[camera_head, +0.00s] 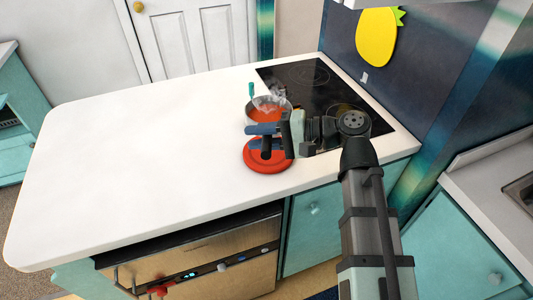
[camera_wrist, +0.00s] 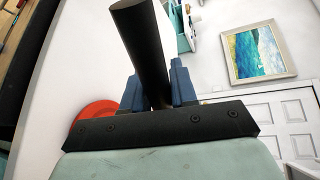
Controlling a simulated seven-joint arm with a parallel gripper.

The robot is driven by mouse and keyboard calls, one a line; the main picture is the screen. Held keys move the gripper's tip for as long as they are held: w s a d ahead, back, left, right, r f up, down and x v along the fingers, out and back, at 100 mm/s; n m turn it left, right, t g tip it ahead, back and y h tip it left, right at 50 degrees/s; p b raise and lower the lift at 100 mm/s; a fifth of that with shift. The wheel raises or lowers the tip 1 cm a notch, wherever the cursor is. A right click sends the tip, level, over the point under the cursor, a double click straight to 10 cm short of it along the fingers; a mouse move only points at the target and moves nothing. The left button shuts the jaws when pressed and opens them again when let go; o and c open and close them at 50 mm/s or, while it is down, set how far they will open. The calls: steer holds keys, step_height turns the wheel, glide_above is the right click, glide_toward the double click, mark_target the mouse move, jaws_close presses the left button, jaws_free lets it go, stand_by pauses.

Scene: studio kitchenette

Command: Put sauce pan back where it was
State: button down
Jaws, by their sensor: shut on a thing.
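The sauce pan (camera_head: 268,108) holds orange-red sauce with pale steam above it, at the left edge of the black cooktop. I cannot tell whether its base touches the surface. My gripper (camera_head: 264,136) is shut on the pan's dark handle (camera_head: 266,151), which points toward the front edge of the counter. In the wrist view the handle (camera_wrist: 145,45) runs up between the blue fingers of my gripper (camera_wrist: 157,88). The pan's bowl is out of that view. A teal-handled utensil (camera_head: 251,90) stands up at the pan's far left rim.
A red round disc (camera_head: 253,160) lies on the white counter (camera_head: 140,150) below my gripper. It also shows in the wrist view (camera_wrist: 97,111). The black cooktop (camera_head: 322,88) has bare burners. The counter's left side is clear. A dark wall (camera_head: 425,60) bounds the right.

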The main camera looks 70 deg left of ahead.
steer(key=shift+f, duration=4.9)
steer(key=shift+f, duration=0.15)
steer(key=c, duration=0.9)
jaws_free()
steer(key=shift+w, duration=0.15)
steer(key=v, duration=1.2)
